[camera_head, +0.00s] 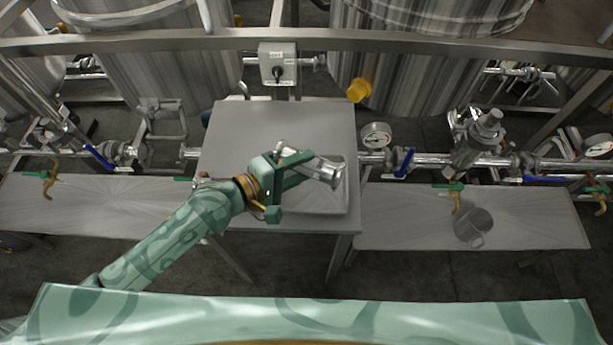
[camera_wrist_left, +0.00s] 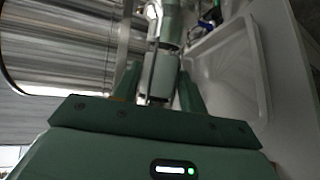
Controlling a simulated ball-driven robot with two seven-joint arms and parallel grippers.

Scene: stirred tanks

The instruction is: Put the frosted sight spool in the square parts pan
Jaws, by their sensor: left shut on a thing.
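My left gripper (camera_head: 300,168) is shut on the frosted sight spool (camera_head: 328,173), a pale, glassy cylinder with a wider end flange. In the left wrist view the spool (camera_wrist_left: 160,80) sits between the two green fingers of the gripper (camera_wrist_left: 160,88). The square parts pan (camera_head: 322,205) is a pale, shallow tray on the steel table, partly hidden behind the gripper and spool. In the head view the spool overlaps the pan; its height above it is hard to tell. In the left wrist view the pan (camera_wrist_left: 258,85) lies to the right of the spool. My right gripper is out of view.
The steel table (camera_head: 235,135) is bare left of the pan. A grey switch box (camera_head: 277,64) and a pipe run with a gauge (camera_head: 376,135) and blue-handled valves stand behind.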

